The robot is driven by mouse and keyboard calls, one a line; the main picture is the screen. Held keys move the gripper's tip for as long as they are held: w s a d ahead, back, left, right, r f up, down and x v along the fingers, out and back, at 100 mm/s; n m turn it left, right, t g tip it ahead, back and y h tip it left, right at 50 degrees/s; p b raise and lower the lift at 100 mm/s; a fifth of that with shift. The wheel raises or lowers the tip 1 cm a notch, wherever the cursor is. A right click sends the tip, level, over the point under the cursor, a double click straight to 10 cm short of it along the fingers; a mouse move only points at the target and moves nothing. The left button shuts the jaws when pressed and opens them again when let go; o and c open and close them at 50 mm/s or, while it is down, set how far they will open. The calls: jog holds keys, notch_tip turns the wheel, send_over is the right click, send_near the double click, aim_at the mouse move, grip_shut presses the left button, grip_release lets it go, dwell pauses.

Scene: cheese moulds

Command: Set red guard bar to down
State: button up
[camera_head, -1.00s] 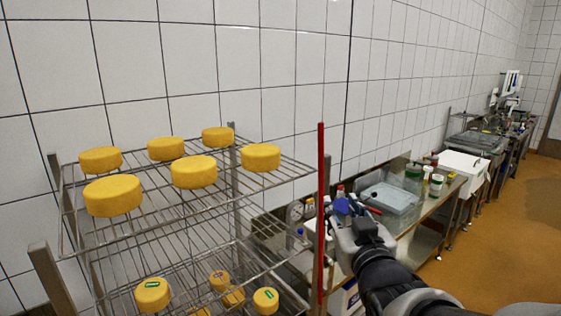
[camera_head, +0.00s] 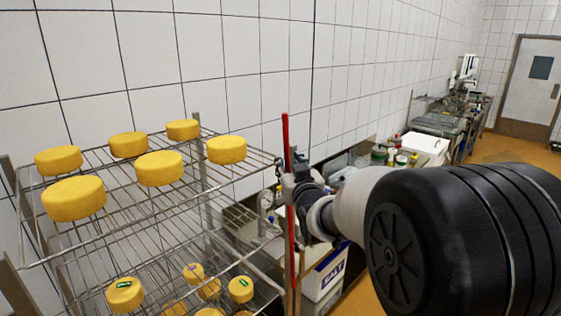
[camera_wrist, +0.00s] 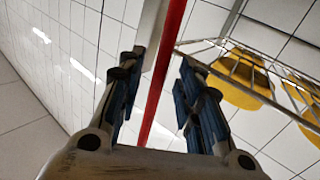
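The red guard bar (camera_head: 286,138) stands upright at the right front corner of the wire rack (camera_head: 130,215). My gripper (camera_head: 289,178) is at the bar, partway up it, and hides a short part of it. In the wrist view, my gripper (camera_wrist: 160,62) is open, with its two dark fingers apart. The red bar (camera_wrist: 165,70) runs between the fingers, with a gap showing on each side. A grey post (camera_wrist: 148,50) lies close beside the bar there.
Several yellow cheeses (camera_head: 73,198) sit on the rack's upper shelf, and smaller ones (camera_head: 124,295) on the lower shelf. A white box marked SALT (camera_head: 325,272) stands behind my arm. Benches line the tiled wall to the right, and a door (camera_head: 530,88) is at the far right.

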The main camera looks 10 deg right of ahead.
jog(key=shift+w, duration=0.55)
jog(key=shift+c, duration=0.6)
grip_shut()
